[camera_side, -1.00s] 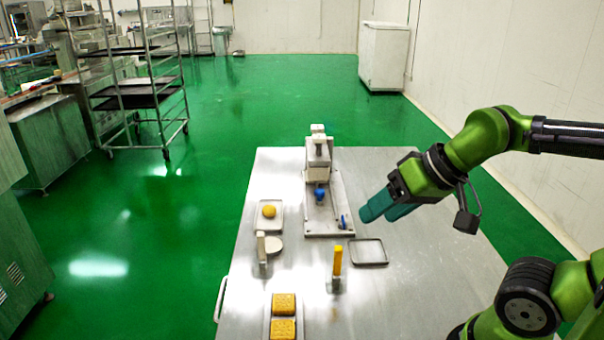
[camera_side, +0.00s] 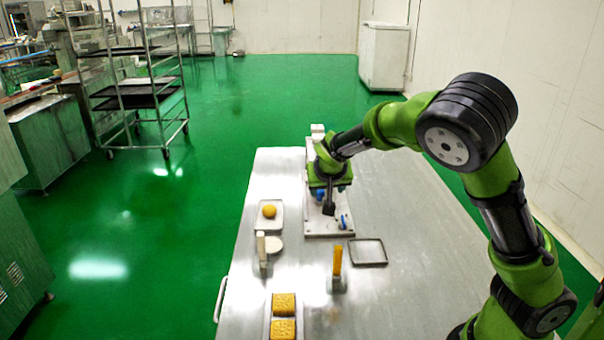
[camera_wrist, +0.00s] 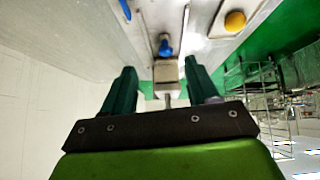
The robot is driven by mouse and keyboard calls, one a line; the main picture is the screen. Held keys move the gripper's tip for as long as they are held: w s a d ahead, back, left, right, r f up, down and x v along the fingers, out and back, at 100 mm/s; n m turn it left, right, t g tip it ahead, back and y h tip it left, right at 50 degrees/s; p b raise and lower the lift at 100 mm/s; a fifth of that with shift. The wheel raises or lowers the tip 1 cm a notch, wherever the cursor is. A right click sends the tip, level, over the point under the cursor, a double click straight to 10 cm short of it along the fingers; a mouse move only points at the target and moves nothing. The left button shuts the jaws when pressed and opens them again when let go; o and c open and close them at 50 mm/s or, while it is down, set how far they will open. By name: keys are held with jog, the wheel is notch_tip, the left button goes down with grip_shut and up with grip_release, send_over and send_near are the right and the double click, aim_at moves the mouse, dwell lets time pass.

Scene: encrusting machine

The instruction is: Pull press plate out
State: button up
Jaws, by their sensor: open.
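The white encrusting machine (camera_side: 317,130) stands on its base plate (camera_side: 322,228) at the far part of the table, mostly hidden behind my arm in the side view. In the wrist view its pale block (camera_wrist: 166,73) shows between my fingers, with a blue knob (camera_wrist: 165,47) beyond it and a short metal rod nearer. I cannot clearly tell the press plate from the rest of the machine. My gripper (camera_wrist: 160,68) is open, its teal fingers apart on either side of the block in the picture. In the side view my gripper (camera_side: 329,187) is over the machine; contact cannot be told.
A tray with a yellow ball (camera_side: 269,210) lies left of the machine. A white-handled tool (camera_side: 261,248), an empty square tray (camera_side: 368,252), an upright yellow-handled tool (camera_side: 337,262) and patterned cakes (camera_side: 284,315) are nearer. The table's right side is clear.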

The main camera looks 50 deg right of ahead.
notch_tip(320, 180, up, 2)
jog(key=w+d+r, duration=0.1)
jog(key=w+d, duration=0.1)
jog(key=m+t, duration=0.1)
send_near(320, 192)
jog(key=shift+h, duration=0.3)
jog(key=x, duration=0.9)
jog(key=shift+w+d, duration=0.1)
jog(key=shift+w, duration=0.3)
grip_shut()
